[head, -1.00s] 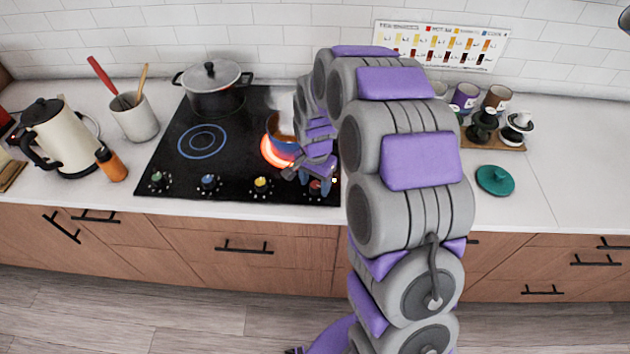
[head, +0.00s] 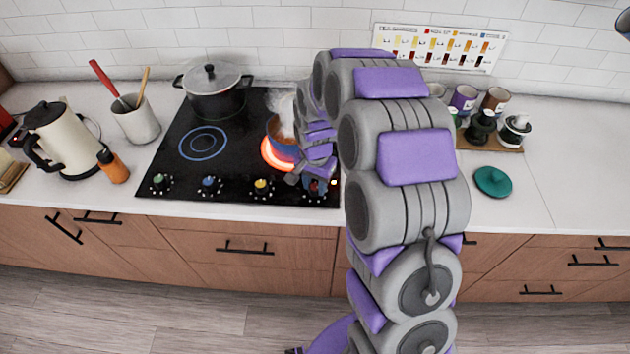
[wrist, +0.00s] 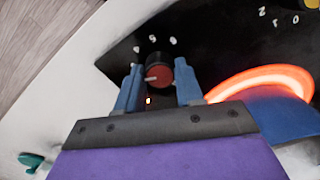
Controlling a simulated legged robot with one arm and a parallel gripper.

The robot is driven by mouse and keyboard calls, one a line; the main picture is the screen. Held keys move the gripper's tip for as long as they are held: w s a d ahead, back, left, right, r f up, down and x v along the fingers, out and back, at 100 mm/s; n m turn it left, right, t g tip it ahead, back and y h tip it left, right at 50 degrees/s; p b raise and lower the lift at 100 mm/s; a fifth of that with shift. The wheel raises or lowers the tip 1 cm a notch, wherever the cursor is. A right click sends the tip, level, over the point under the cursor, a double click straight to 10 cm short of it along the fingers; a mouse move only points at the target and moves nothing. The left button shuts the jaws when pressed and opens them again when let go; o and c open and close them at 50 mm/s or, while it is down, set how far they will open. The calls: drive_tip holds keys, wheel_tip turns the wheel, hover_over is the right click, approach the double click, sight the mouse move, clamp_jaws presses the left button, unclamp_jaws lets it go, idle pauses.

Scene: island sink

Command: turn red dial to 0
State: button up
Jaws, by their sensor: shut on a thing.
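The red dial (wrist: 159,76) sits at the front right corner of the black cooktop (head: 222,184). In the wrist view it lies between the two blue fingers of my gripper (wrist: 159,88), which is shut on it. A pale pointer mark on the dial points to the left in that view. Small white characters stand around it, too blurred to read surely. In the head view my gripper (head: 310,182) hides part of the dial. The burner (head: 271,153) behind it glows orange under a blue pot (head: 284,148).
Green, blue and yellow dials (head: 261,186) line the cooktop's front edge to the left. A kettle (head: 68,140) and orange bottle (head: 113,166) stand left. A green lid (head: 493,181) lies on the right counter.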

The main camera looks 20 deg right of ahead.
sight(314, 186)
drive_tip(key=n+p, duration=0.4)
drive_tip(key=n, duration=0.1)
drive_tip(key=shift+r, duration=0.2)
drive_tip(key=n+p, duration=0.3)
drive_tip(key=n, duration=0.3)
drive_tip(key=shift+n+p, duration=0.3)
drive_tip(key=shift+p, duration=0.1)
drive_tip(key=n+p, duration=0.3)
drive_tip(key=n, duration=0.2)
drive_tip(key=n+p, duration=0.2)
drive_tip(key=n, duration=0.3)
drive_tip(key=shift+f+n, duration=0.1)
drive_tip(key=shift+n, duration=0.3)
drive_tip(key=shift+w, duration=0.1)
drive_tip(key=o, duration=1)
drive_tip(key=shift+p, duration=0.3)
drive_tip(key=shift+o, duration=0.2)
wheel_tip(314, 186, up, 17)
